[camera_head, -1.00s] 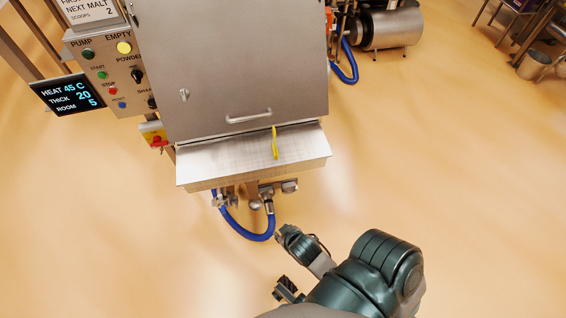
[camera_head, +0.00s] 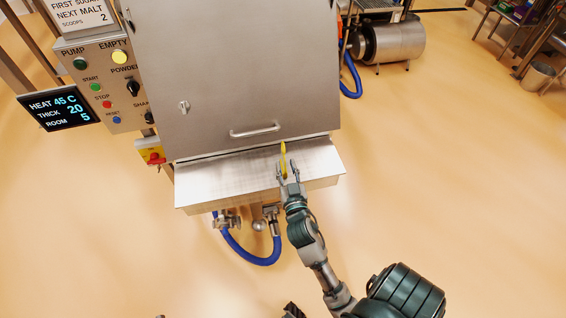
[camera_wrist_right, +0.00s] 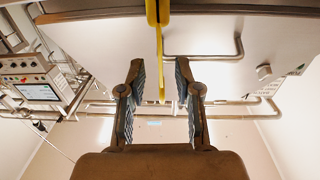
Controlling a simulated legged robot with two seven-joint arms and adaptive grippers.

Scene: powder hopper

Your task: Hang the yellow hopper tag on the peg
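The yellow hopper tag (camera_head: 284,152) is a thin upright strip above the metal ledge, in front of the hopper door's lower edge. What holds it up is unclear. My right gripper (camera_head: 286,170) is open at its lower end. In the right wrist view, the tag (camera_wrist_right: 163,60) comes down between the two open fingers (camera_wrist_right: 160,80), with gaps on both sides. A small metal fitting (camera_head: 184,106) projects from the door's left part and may be the peg; it also shows in the wrist view (camera_wrist_right: 264,72). My left gripper is not identifiable.
The hopper door (camera_head: 235,75) has a bar handle (camera_head: 255,131) just above the tag. The metal ledge (camera_head: 220,178) is otherwise bare. A control panel (camera_head: 105,82) stands left, with a red switch on a yellow plate (camera_head: 153,156) below. A blue hose (camera_head: 250,257) loops beneath the ledge.

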